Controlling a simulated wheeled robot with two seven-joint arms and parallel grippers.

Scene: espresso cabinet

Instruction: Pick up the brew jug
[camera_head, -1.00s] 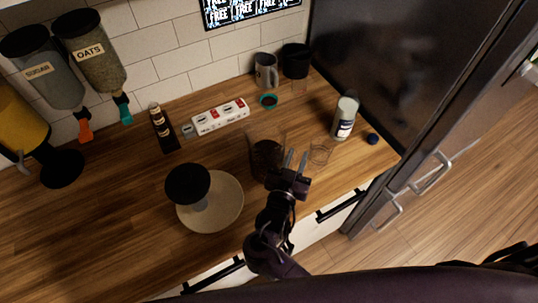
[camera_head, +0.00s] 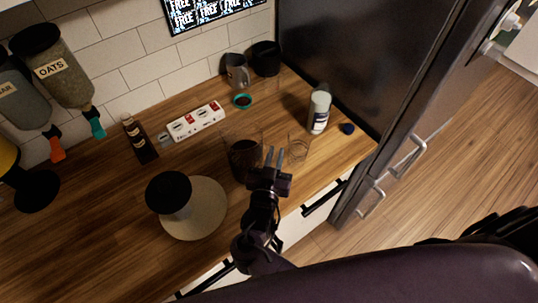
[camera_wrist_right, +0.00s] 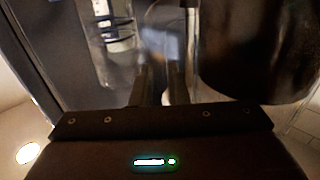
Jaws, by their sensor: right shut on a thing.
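The brew jug (camera_head: 243,158) is a clear glass jug with dark liquid in it, standing on the wooden counter in the head view. My right gripper (camera_head: 275,157) is at its right side, fingers pointing away from me and close together. In the right wrist view the dark liquid of the jug (camera_wrist_right: 262,55) fills the right side, beside my fingers (camera_wrist_right: 160,82). The gripper is shut on the jug, apparently at its handle; the clear glass makes the exact grip hard to see. My left gripper is not in view.
A clear glass (camera_head: 298,148) stands just right of my gripper, with a white canister (camera_head: 319,112) behind it. A round pale base with a black-topped object (camera_head: 207,221) stands left.

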